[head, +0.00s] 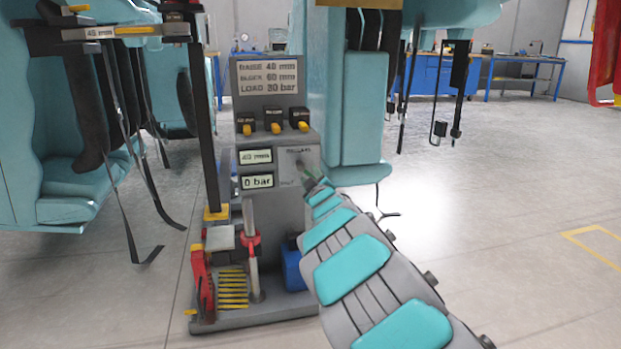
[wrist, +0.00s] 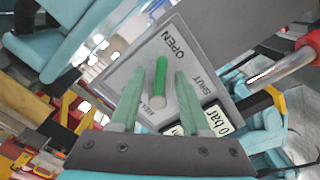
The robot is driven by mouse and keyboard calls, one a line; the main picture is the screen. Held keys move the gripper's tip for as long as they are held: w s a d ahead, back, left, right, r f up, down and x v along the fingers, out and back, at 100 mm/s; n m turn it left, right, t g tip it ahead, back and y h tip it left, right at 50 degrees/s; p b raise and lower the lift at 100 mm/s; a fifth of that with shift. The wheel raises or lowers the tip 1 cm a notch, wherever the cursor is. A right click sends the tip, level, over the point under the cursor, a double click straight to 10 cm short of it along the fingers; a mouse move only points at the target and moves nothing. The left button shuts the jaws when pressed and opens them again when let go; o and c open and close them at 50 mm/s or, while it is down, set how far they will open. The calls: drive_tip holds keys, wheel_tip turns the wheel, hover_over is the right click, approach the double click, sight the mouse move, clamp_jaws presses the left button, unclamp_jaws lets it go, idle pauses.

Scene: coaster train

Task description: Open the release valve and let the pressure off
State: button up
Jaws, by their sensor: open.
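The release valve's green lever (wrist: 161,72) has a pale round end and sits on a grey plate (wrist: 190,65) marked OPEN and SHUT. Its upper end in the wrist view lies beside the word OPEN. My gripper (wrist: 160,80) is open, one finger on each side of the lever, with gaps showing. In the head view my gripper (head: 306,168) is at the plate on the console's (head: 285,215) right side, and the lever is mostly hidden there. The pressure display (head: 258,181) reads 0 bar. The display above it (head: 256,156) reads 40 mm.
A sign (head: 268,75) reads raise 40 mm, block 60 mm, load 30 bar. Several yellow-tipped switches (head: 274,127) sit below it. A red jack (head: 203,285) stands at the console's base. Teal train seats (head: 85,140) hang left and right. Floor at right is clear.

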drive_tip(key=v, duration=0.7)
drive_tip(key=shift+s+p, duration=0.3)
drive_tip(key=shift+s, duration=0.05)
drive_tip(key=shift+d, duration=0.1)
